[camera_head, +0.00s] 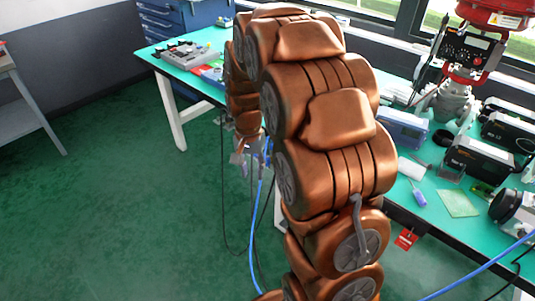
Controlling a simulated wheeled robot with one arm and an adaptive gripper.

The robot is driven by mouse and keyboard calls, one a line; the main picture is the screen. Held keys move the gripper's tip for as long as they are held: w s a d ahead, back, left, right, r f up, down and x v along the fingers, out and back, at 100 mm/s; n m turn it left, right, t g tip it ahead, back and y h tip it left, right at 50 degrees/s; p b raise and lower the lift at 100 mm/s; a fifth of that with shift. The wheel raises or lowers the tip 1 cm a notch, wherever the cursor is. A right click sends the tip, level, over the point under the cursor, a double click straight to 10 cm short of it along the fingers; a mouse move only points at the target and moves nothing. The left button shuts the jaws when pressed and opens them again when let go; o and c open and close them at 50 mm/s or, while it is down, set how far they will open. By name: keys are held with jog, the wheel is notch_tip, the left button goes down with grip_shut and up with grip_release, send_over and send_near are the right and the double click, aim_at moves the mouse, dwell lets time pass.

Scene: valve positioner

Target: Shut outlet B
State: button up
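A valve positioner (463,48), a dark box with small round gauges, is mounted on a red actuator (495,14) at the upper right. A grey valve body (447,102) stands below it on the green-topped bench. No outlet marked B can be made out at this size. My copper-coloured arm fills the middle of the view and bends over and down on its left side. My gripper (241,156) seems to hang at that lower end, left of the bench's front edge and far from the positioner. Its fingers are small and partly hidden, so its opening is unclear.
The green bench (460,228) carries several dark instruments, a blue-grey box (403,129), a white roll (411,168) and a purple-handled tool (417,194). A grey device (187,53) lies at the bench's far left. Blue and black cables hang near my arm. The green floor at left is clear.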

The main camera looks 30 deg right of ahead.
jog(key=w+d+f+m+p, duration=0.1)
jog(key=w+d+m+p, duration=0.2)
jog(key=w+d, duration=0.3)
jog(key=m+t+p, duration=0.1)
jog(key=m+p, duration=0.1)
jog(key=m, duration=0.1)
send_over(267, 159)
notch_tip(267, 159, down, 4)
jog(key=shift+d+f, duration=0.1)
jog(key=shift+w+f+p, duration=0.1)
jog(key=shift+f+p, duration=0.95)
jog(key=shift+f, duration=2.9)
jog(key=shift+c, duration=0.2)
grip_shut()
